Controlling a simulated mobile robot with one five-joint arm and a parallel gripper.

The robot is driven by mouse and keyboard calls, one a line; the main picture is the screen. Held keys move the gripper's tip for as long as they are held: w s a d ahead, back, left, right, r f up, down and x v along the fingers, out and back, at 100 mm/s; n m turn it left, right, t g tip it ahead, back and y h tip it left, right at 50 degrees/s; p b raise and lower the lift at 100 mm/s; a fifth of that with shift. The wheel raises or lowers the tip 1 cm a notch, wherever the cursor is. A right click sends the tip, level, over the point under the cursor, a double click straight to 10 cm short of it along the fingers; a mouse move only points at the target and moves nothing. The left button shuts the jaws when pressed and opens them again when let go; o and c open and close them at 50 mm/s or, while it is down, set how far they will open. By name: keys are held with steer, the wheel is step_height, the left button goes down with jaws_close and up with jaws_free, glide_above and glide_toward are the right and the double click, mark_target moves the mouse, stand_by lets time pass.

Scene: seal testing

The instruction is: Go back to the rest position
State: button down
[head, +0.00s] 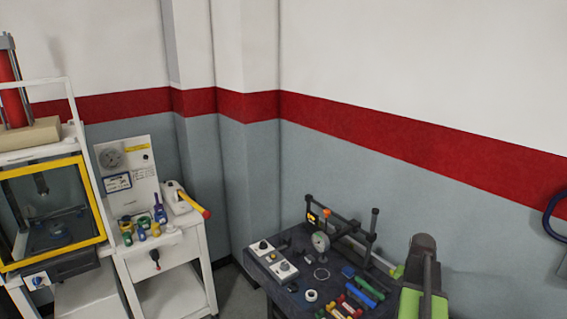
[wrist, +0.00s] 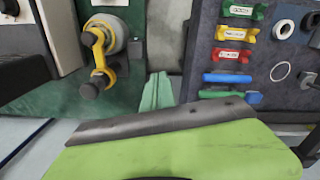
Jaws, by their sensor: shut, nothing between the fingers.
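My gripper (wrist: 157,88) shows in the wrist view as two pale green fingers pressed together, with nothing between them. It points over the gap between a green surface on the left and the dark bench top (wrist: 278,105) on the right. In the head view my green and dark grey arm stands at the lower right, beside the dark bench (head: 292,291). The fingertips are hard to make out there.
The bench carries a dial gauge fixture (head: 320,241), a white control box (head: 283,270), a white ring (head: 311,295) and several coloured pieces. A white cart (head: 177,291) and a yellow-framed machine (head: 92,205) stand at left. A yellow-handled device (wrist: 98,45) is near my gripper.

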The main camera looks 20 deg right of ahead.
steer(key=w+a+f+n+b, duration=0.35)
steer(key=w+a, duration=0.45)
steer(key=a, duration=0.6)
steer(key=a+f+n+b, duration=0.2)
steer(key=a+f+n, duration=0.1)
steer(key=a, duration=1.1)
steer(key=w+a+f+n+b, duration=0.1)
steer(key=a+n, duration=0.4)
steer(key=a, duration=0.9)
steer(key=shift+a+f+b, duration=0.4)
steer(key=shift+f+b, duration=0.35)
steer(key=shift+f, duration=0.2)
